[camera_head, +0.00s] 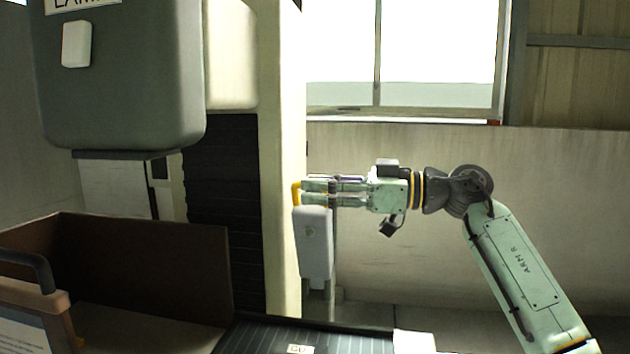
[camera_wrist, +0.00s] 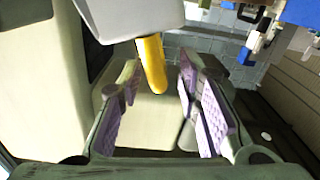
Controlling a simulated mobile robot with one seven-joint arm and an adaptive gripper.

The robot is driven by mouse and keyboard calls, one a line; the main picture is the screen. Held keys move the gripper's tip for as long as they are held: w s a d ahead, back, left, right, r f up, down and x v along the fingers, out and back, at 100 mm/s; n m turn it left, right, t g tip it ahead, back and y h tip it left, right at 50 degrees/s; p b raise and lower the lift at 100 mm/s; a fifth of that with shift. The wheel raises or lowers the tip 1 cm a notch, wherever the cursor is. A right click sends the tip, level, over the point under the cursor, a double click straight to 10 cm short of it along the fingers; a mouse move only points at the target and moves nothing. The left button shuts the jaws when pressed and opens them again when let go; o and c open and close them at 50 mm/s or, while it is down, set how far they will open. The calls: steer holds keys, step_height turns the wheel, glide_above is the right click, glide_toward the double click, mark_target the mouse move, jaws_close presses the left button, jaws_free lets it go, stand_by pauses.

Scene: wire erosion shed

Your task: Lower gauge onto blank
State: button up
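My gripper (camera_head: 305,191) points left, level, beside the pale machine column. Its purple-padded fingers are spread in the wrist view (camera_wrist: 160,105). A pale grey box (camera_head: 313,245) with a yellow handle (camera_head: 296,193) is upright just below the fingertips. In the wrist view the yellow handle (camera_wrist: 151,65) reaches in between the fingers, with a visible gap on at least the right side. The pale box (camera_wrist: 130,15) is at the top of that view. Whether this box is the gauge I cannot tell. I cannot pick out a blank.
The pale column (camera_head: 281,150) stands just left of my fingertips. A grey machine head (camera_head: 120,80) hangs at upper left above a brown open tank (camera_head: 120,260). A dark ribbed surface (camera_head: 260,338) and a white block (camera_head: 413,342) are low in front. The wall side is fairly clear.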

steer(key=shift+w+a, duration=0.15)
steer(key=shift+a, duration=0.35)
jaws_close()
stand_by(0.6)
